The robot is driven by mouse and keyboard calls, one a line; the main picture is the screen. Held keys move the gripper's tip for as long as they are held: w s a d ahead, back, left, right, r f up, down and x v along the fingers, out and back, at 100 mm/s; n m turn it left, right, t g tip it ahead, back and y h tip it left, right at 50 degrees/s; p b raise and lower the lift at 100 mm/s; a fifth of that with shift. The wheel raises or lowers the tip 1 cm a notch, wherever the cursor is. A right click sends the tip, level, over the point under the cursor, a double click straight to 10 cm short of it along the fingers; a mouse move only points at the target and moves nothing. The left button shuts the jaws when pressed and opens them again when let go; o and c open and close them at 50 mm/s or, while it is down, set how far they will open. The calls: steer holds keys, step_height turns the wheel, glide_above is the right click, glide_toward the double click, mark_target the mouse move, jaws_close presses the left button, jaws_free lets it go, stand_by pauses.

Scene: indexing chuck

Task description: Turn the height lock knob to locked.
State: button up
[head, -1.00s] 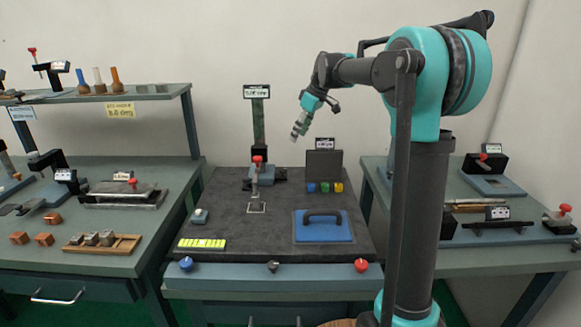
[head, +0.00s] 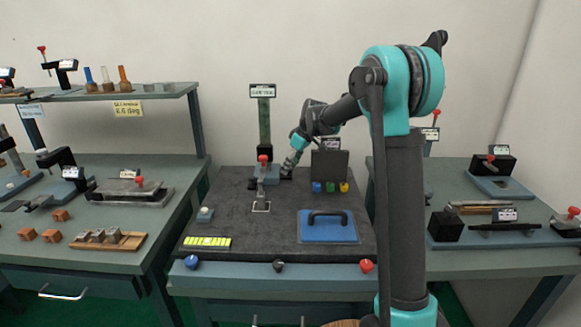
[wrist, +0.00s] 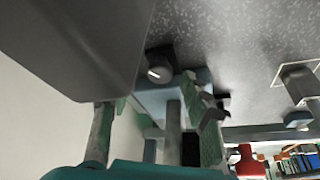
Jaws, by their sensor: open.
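In the wrist view a dark round knob (wrist: 158,72) with a white line on its face sits beside a teal-blue block (wrist: 152,100). It lies just beyond my gripper (wrist: 150,104), whose two greenish fingers stand open on either side of the block in the picture. No contact with the knob shows. In the head view my gripper (head: 290,165) is low, right of the green column (head: 263,125) and its block. The knob cannot be made out clearly there, and the sign's writing is too small to read.
A red-topped lever (head: 263,159) stands just left of my gripper. A dark upright panel (head: 329,163) with coloured pieces at its foot stands close on the right. A blue plate with a handle (head: 328,231) lies in front. The dark mat (head: 230,200) has bare room front left.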

steer(key=shift+a+f, duration=0.1)
steer(key=shift+f, duration=0.1)
jaws_close()
stand_by(0.3)
steer(key=shift+m, duration=0.4)
steer(key=m+t+h, duration=0.1)
steer(key=m, duration=0.2)
steer(key=shift+s+a, duration=0.15)
steer(key=shift+m+t+h, duration=0.4)
steer(key=shift+m+h, duration=0.1)
steer(key=shift+m, duration=1.3)
